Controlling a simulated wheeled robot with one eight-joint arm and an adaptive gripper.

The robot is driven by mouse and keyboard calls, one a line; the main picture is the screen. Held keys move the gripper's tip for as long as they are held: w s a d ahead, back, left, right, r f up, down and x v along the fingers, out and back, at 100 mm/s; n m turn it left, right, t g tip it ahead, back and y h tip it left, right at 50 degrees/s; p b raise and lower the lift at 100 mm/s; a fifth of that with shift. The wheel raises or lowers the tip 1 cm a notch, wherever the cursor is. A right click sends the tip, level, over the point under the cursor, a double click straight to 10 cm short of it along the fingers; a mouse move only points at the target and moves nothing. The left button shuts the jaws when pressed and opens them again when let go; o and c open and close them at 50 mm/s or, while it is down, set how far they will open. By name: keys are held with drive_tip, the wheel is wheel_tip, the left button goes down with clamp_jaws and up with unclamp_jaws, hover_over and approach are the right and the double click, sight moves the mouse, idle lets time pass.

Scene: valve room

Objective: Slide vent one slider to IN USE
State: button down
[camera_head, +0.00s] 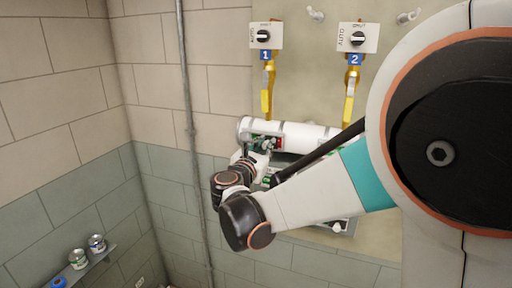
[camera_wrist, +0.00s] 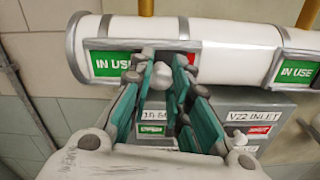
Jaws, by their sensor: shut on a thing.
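The vent one slider is at the left window of a white pipe (camera_head: 302,134), below the tag marked 1. In the wrist view its pale round knob (camera_wrist: 162,74) sits between the teal fingers of my gripper (camera_wrist: 161,62). The gripper is shut on this knob. A green IN USE label (camera_wrist: 110,65) shows left of the fingers, and a small red patch (camera_wrist: 184,28) shows behind the fingertips. The fingers hide the rest of the window. In the head view my gripper (camera_head: 262,152) is small at the pipe's left window.
A second green IN USE window (camera_wrist: 298,70) is farther right on the pipe. A grey panel below carries a V22 INLET label (camera_wrist: 252,116). Yellow levers (camera_head: 267,90) hang above the pipe.

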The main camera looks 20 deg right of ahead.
drive_tip(key=shift+s+d, duration=0.35)
drive_tip(key=shift+d, duration=0.1)
